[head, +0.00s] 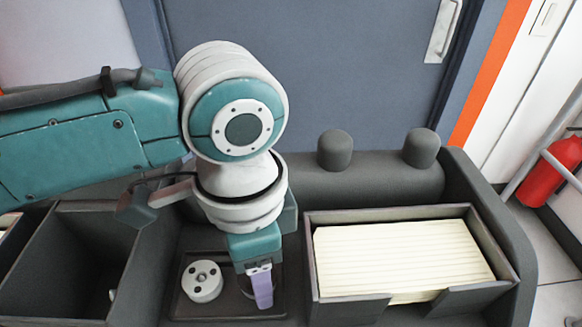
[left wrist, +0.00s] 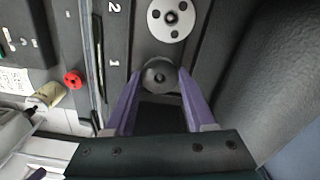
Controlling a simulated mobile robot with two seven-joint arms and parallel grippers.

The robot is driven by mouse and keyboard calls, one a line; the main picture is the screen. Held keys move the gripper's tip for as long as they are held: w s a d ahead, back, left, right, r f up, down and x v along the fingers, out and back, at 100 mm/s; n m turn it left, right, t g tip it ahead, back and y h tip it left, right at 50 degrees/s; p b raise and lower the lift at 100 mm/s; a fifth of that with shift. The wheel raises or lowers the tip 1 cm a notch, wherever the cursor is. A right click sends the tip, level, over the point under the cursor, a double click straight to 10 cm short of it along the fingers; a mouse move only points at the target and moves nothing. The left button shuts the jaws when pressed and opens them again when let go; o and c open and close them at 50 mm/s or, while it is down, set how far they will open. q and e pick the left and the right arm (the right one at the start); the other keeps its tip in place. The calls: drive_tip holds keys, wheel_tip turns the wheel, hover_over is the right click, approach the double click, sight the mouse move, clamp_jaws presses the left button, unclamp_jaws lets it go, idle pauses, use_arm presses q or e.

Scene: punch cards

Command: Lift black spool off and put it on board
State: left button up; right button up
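The black spool (left wrist: 160,75) shows as a dark grey disc with a central knob in the left wrist view, beside the label 1. My left gripper (head: 262,288) points down at the recessed panel. Its purple fingertips (left wrist: 160,78) lie on either side of the spool, very close to its rim. Whether they press on it I cannot tell. In the head view the gripper mostly hides the spool. A white spool (head: 203,281) with dark holes sits just left of the gripper; it also shows in the left wrist view (left wrist: 170,18) beside the label 2. My right gripper is not in view.
A tray with a stack of cream cards (head: 405,255) is right of the gripper. An open dark bin (head: 75,250) is at the left. Two rounded dark posts (head: 335,150) stand behind the tray. A red knob (left wrist: 73,79) shows in the left wrist view.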

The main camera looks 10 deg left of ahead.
use_arm(q)
drive_tip(key=c, duration=0.6)
drive_tip(key=shift+r+p, duration=5.25)
drive_tip(key=shift+r, duration=6.8)
